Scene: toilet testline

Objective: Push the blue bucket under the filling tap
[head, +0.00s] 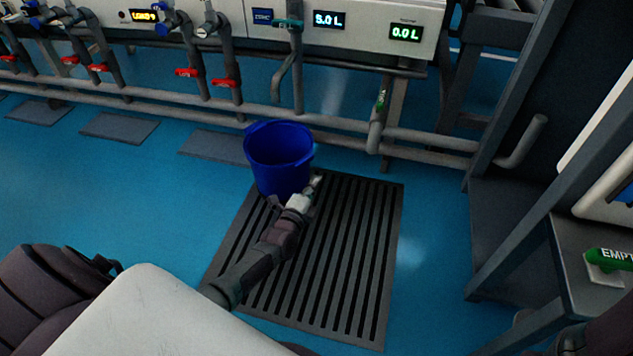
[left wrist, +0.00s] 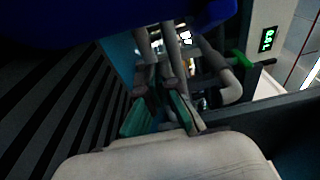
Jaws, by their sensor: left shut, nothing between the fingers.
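The blue bucket (head: 279,165) stands upright at the far left corner of a dark slotted floor grate (head: 345,265). A grey pipe tap with a teal handle (head: 288,24) hangs from the panel behind it, its spout end above and beyond the bucket. I cannot tell whether the bucket is directly below it. My left gripper (head: 316,184) is shut and empty, low at the bucket's right near side; I cannot tell if it touches. In the left wrist view the gripper's green-padded fingers (left wrist: 163,115) show below the bucket's dark blue side (left wrist: 90,20). My right gripper is out of view.
A second pipe with a green handle (head: 382,99) stands right of the bucket. Horizontal pipes (head: 430,140) run along the back.

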